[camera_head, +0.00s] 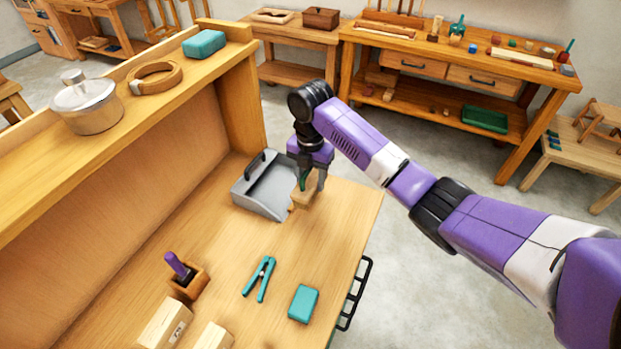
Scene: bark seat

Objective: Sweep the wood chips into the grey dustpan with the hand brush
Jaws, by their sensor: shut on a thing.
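The grey dustpan (270,193) lies on the workbench top near its far end, its handle toward the back panel. My gripper (311,183) is just right of the dustpan, pointing down and shut on a tan wooden piece that looks like the hand brush (303,198). The brush is low over the bench, beside the pan's right edge. I cannot tell whether it touches the bench or the pan. The fingers and arm hide part of the brush. I cannot make out the wood chips; they are too small or hidden.
Teal pliers (260,278), a teal box (303,303), a wooden holder (189,282) with a purple-handled tool and wooden blocks (166,322) lie on the near bench. A raised shelf (30,198) runs along the left. The bench between pan and pliers looks clear.

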